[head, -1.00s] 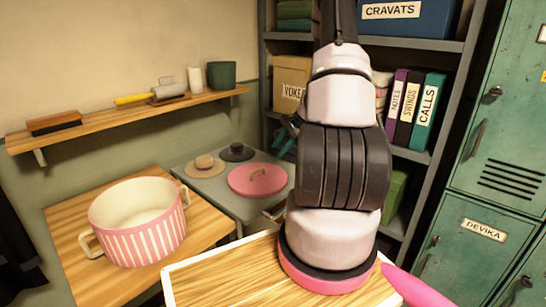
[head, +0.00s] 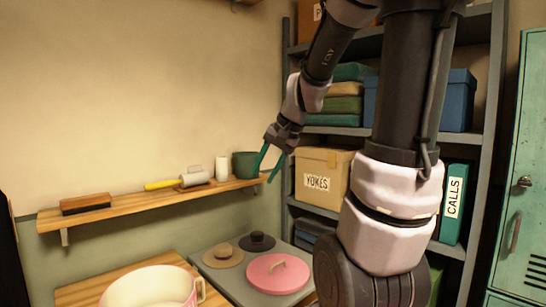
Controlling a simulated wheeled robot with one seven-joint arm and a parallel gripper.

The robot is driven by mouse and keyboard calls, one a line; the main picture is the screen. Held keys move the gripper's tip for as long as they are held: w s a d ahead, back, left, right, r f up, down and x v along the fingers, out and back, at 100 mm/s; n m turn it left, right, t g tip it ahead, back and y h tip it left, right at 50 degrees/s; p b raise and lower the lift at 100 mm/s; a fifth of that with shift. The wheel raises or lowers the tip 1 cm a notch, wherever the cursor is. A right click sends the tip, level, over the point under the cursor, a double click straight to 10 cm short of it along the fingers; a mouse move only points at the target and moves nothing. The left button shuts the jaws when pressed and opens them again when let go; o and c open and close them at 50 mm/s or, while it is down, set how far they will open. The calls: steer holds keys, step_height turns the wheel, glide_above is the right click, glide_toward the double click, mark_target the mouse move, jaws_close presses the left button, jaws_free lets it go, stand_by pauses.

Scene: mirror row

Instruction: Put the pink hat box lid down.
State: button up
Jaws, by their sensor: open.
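The pink hat box lid (head: 270,285), round with a tan handle on top, lies flat on the grey table (head: 226,287). My gripper (head: 263,178) is open and empty, its two teal fingers pointing down. It appears above the lid in the picture, clear of it, by the right end of the wall shelf. The open hat box (head: 150,288), cream inside, shows at the bottom left; its lower part is cut off by the frame.
A tan lid (head: 223,257) and a dark lid (head: 257,242) lie beside the pink one. The wall shelf (head: 130,205) holds a brush, a yellow-handled tool, a white cup and a green pot. A metal rack (head: 475,100) with boxes stands behind my arm; a green locker (head: 522,170) is at right.

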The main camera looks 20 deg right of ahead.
steer(key=s+a+r+n+t, duration=0.1)
steer(key=s+r, duration=0.1)
steer(key=s, duration=0.4)
steer(key=s+a+r+n+t+h, duration=0.1)
steer(key=s+a+r+n, duration=0.1)
steer(key=s, duration=0.4)
steer(key=shift+r, duration=0.8)
